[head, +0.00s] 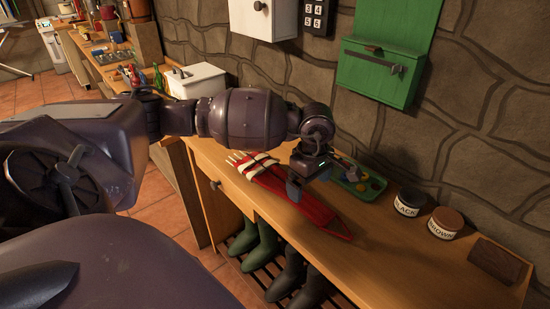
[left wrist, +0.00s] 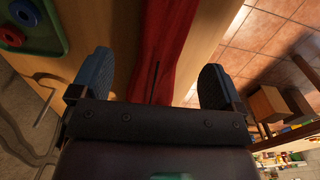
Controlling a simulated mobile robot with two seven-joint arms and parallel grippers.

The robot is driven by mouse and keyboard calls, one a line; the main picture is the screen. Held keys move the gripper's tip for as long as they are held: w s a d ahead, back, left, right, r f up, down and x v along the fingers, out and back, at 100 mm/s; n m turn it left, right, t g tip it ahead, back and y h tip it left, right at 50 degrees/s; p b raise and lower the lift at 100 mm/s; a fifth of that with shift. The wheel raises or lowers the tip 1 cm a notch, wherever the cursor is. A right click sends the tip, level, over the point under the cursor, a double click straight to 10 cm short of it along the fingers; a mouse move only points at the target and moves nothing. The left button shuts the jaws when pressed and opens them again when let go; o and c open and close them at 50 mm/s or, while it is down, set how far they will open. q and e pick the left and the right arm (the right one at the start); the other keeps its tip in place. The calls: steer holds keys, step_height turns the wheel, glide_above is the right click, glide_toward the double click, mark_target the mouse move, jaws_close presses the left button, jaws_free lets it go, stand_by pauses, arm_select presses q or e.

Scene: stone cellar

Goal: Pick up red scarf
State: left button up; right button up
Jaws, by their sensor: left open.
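The red scarf (head: 318,212) lies long and narrow on the wooden bench, with white bands and fringe at its left end and a pointed right end. My left gripper (head: 306,184) is over the middle of the scarf, pointing down, and hides part of it. In the left wrist view the two dark fingers of the left gripper (left wrist: 156,75) are wide apart. The scarf (left wrist: 168,40) runs between them, with bare wood showing on both sides. I cannot tell how high the fingertips are above it. My right gripper is in neither view.
A green tray (head: 347,183) with coloured pieces lies just behind the scarf. To the right stand a black-labelled jar (head: 409,202), a brown-labelled jar (head: 445,223) and a dark wooden block (head: 497,259). A green wall box (head: 376,72) hangs above. Green boots (head: 262,243) and dark boots stand below.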

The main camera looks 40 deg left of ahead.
mark_target(307, 199)
arm_select(q)
steer(key=shift+s+f, duration=0.15)
steer(key=shift+f, duration=2.95)
steer(key=c, duration=1.1)
steer(key=shift+r, duration=0.15)
step_height(307, 199, up, 20)
steer(key=shift+f+p, duration=0.1)
steer(key=shift+p, duration=0.45)
steer(key=o, duration=0.4)
steer(key=shift+c, duration=0.9)
